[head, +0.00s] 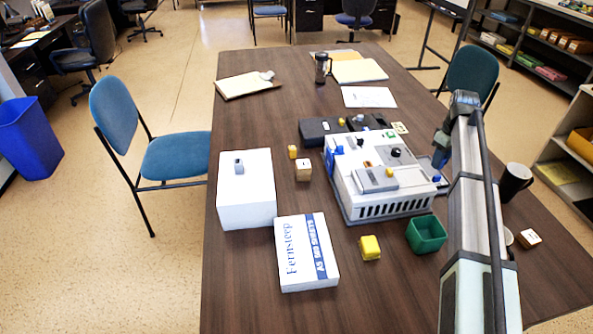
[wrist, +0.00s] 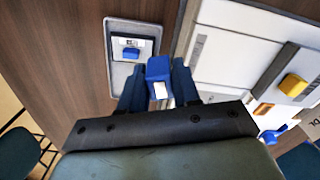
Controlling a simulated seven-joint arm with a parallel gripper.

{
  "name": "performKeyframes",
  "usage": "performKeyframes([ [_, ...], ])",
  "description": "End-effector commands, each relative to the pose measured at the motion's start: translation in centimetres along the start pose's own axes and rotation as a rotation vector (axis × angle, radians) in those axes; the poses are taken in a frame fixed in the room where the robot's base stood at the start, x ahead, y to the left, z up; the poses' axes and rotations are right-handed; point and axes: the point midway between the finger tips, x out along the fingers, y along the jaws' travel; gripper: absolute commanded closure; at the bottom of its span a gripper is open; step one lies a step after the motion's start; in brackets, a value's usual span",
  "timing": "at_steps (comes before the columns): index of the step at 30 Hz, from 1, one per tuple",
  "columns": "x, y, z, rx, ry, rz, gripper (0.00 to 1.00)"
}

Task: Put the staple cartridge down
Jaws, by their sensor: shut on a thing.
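My gripper (wrist: 159,80) is shut on a blue block with a white label, which appears to be the staple cartridge (wrist: 158,68). The cartridge sits between the two dark fingers in the wrist view. Just beyond it is a grey tray-like recess (wrist: 111,72) holding a small piece with a blue knob (wrist: 131,53). I cannot tell whether the cartridge touches anything below. In the head view my gripper (head: 441,151) is by the right side of the white machine (head: 390,208), and my arm hides much of that area; the cartridge is not clear there.
On the table are a white box (head: 246,205), a labelled paper pack (head: 306,255), a yellow block (head: 370,247), a green bin (head: 427,234) and a black mug (head: 514,181). A black device (head: 316,129) lies behind the machine.

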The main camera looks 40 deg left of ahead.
Motion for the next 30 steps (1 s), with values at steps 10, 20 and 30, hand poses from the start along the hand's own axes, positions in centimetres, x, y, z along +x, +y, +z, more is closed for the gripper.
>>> performKeyframes([
  [10, -2.2, -10.1, -9.5, -0.274, 0.000, 0.000, 0.98],
  [20, -4.2, -20.7, -16.5, -0.529, 0.000, -0.001, 0.98],
  [30, -6.4, -32.7, -22.0, -0.790, -0.001, -0.001, 0.98],
])
